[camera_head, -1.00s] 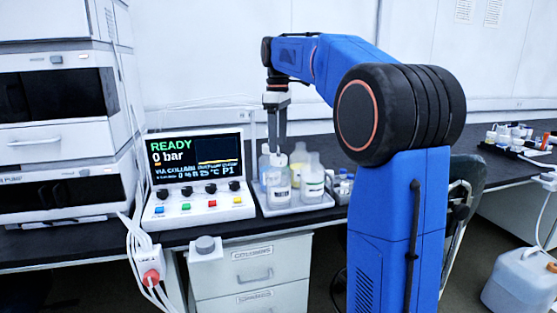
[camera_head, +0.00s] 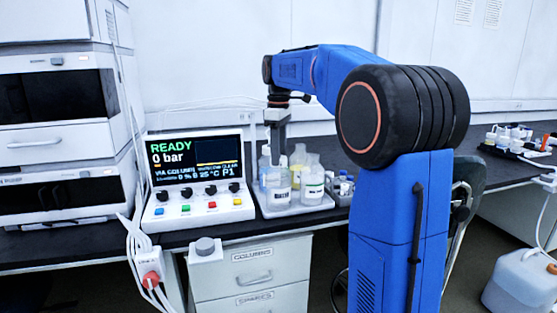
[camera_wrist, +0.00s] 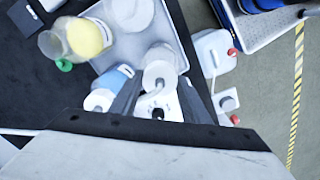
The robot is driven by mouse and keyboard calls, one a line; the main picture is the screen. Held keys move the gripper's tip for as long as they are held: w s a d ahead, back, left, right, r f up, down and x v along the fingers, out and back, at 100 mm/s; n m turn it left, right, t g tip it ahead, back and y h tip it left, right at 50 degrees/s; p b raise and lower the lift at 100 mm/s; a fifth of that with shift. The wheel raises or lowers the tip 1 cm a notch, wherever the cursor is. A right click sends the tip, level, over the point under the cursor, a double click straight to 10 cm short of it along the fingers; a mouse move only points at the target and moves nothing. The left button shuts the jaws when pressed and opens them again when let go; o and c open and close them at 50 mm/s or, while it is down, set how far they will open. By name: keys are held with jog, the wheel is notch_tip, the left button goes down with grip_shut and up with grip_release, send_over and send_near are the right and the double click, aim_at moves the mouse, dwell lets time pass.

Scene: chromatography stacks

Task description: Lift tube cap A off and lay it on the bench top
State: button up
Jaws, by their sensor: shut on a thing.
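My gripper (camera_head: 277,162) points straight down among the bottles on the tray (camera_head: 262,208). Its fingers (camera_wrist: 158,90) reach forward in the wrist view and close around a pale round cap (camera_wrist: 160,74), which I take to be tube cap A. The cap looks to be at the bottle top, and I cannot tell whether it is seated or raised. In the head view the cap is too small and hidden by the fingers. The bench top (camera_head: 330,145) is dark.
Clear bottles (camera_head: 311,182) and a yellow one (camera_wrist: 88,38) crowd the tray. The control box (camera_head: 195,212) reading READY stands to the left. A small rack (camera_head: 342,188) sits to the right. Bare bench lies behind and to the right.

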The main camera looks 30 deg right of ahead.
notch_tip(320, 180, up, 14)
dwell(1.3)
